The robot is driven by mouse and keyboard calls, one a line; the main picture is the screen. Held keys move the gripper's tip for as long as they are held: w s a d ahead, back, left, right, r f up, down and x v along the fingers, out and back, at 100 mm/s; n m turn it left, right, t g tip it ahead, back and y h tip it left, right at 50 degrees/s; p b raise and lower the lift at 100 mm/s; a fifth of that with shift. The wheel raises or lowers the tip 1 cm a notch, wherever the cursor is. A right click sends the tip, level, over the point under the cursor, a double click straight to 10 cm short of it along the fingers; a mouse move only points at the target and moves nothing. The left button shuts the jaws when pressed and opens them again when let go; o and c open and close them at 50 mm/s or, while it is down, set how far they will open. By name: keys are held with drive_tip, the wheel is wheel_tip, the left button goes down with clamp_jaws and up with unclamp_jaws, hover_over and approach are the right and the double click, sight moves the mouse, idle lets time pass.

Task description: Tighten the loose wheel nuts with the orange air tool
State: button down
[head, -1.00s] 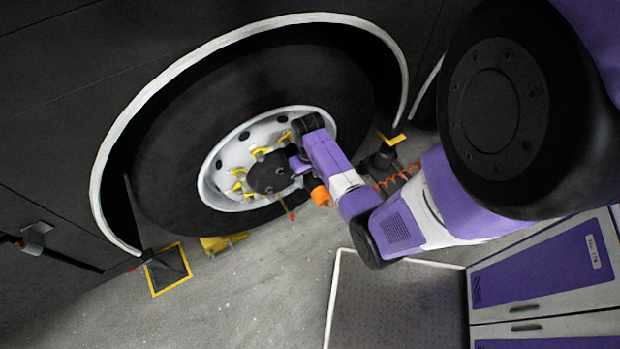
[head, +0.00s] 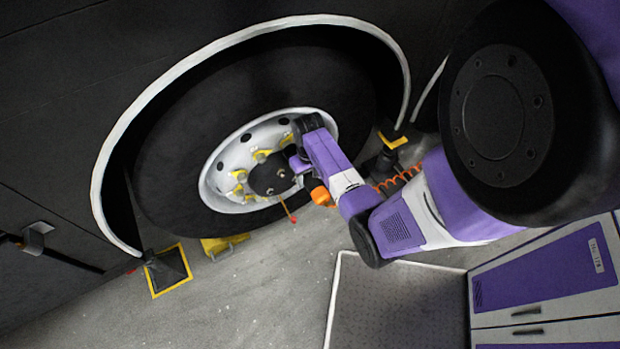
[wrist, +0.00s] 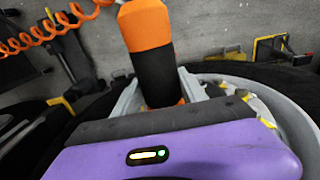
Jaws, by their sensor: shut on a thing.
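The wheel (head: 165,165) has a black tyre and a pale rim (head: 213,198), with a dark hub (head: 268,179) in the middle. Yellow-marked wheel nuts (head: 262,156) ring the hub. Which are loose, I cannot tell. My gripper (wrist: 160,92) is shut on the orange air tool (wrist: 147,25), whose body is orange and black. The tool's orange end also shows in the head view (head: 320,195), at the right of the hub. My wrist hides part of the rim and the nuts there. Whether the tool touches a nut is hidden.
A coiled orange hose (head: 398,179) runs beside my arm. A yellow chock (head: 222,244) lies below the tyre, and a yellow-edged black pad (head: 167,270) is at its left. A purple-fronted cabinet (head: 545,270) stands at lower right. The grey floor (head: 255,300) is clear in front.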

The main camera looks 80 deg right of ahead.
sight(315, 184)
drive_tip(key=shift+w+d+r+b, duration=0.1)
drive_tip(key=shift+w+d+b, duration=0.45)
drive_tip(key=shift+w+d, duration=0.65)
idle(1.2)
drive_tip(key=shift+w+d+r+p, duration=0.1)
drive_tip(key=shift+d+r+p, duration=0.05)
drive_tip(key=shift+d+p, duration=0.2)
idle(2.1)
drive_tip(key=shift+s+a+p, duration=1.3)
drive_tip(key=shift+a, duration=0.25)
drive_tip(key=shift+s+a+p, duration=1.25)
drive_tip(key=shift+s+a, duration=0.05)
drive_tip(key=shift+a, duration=0.2)
drive_tip(key=shift+f, duration=0.2)
